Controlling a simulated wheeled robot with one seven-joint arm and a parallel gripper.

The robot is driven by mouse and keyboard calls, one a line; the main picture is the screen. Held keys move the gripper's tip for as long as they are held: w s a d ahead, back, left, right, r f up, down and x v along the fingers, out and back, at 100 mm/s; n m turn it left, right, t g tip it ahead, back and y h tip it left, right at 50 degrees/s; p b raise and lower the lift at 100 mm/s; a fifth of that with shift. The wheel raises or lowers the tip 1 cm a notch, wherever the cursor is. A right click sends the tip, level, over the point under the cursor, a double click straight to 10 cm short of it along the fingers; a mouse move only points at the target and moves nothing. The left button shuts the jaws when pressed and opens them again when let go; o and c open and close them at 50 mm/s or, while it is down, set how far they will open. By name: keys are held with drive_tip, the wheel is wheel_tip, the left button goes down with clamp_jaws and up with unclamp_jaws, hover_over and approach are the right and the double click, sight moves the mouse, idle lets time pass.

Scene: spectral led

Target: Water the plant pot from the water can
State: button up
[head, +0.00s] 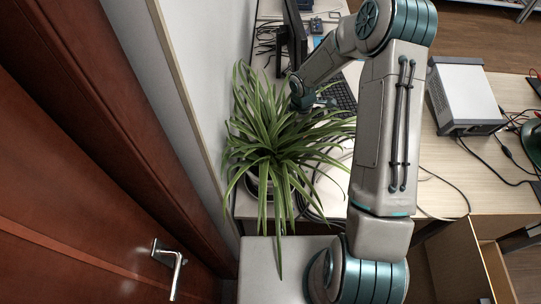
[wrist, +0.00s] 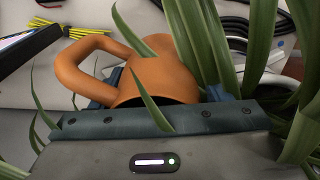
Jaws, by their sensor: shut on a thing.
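The plant (head: 268,135), with long green arching leaves, stands on the desk by the wall in the head view. Its pot (head: 252,187) shows only partly under the leaves. My gripper (head: 312,101) is at the plant's upper right side, among the outer leaves. In the wrist view my gripper (wrist: 160,95) is shut on the orange water can (wrist: 158,70), whose looped handle points left. Plant leaves (wrist: 205,45) hang around and in front of the can. The can is hidden in the head view, and its spout and any water cannot be made out.
A monitor (head: 294,35) and keyboard (head: 343,95) are beyond the plant. A grey-white instrument box (head: 464,92) stands on the desk to the right. Loose cables (head: 315,205) lie beside the pot. A wooden door (head: 100,200) and the wall bound the left side.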

sight(291, 125)
drive_tip(key=s+a+r+t+h+b, duration=0.1)
drive_tip(key=s+r+t+h+b, duration=0.1)
drive_tip(key=r+t+b, duration=0.1)
drive_tip(key=s+a+r+t+h+b, duration=0.1)
drive_tip(key=r+t+b, duration=0.1)
drive_tip(key=shift+a+r+h, duration=0.15)
drive_tip(key=shift+a+h, duration=0.15)
drive_tip(key=shift+h, duration=0.1)
drive_tip(key=shift+s+a+t+b, duration=0.1)
drive_tip(key=shift+s+t+b, duration=0.25)
drive_tip(key=shift+b, duration=0.7)
drive_tip(key=t+h+b, duration=0.1)
drive_tip(key=b, duration=0.3)
drive_tip(key=shift+a+f+b, duration=0.15)
drive_tip(key=shift+f+b, duration=0.05)
drive_tip(key=shift+b, duration=0.15)
drive_tip(key=shift+s+t+h+b, duration=0.1)
drive_tip(key=shift+t+h+b, duration=0.35)
drive_tip(key=shift+b, duration=0.45)
drive_tip(key=shift+r, duration=0.65)
drive_tip(key=shift+t+h+b, duration=0.25)
drive_tip(key=shift+t+b, duration=0.05)
drive_tip(key=shift+b, duration=0.05)
drive_tip(key=shift+f+t+b, duration=0.25)
drive_tip(key=shift+t+b, duration=0.15)
drive_tip(key=shift+b, duration=0.45)
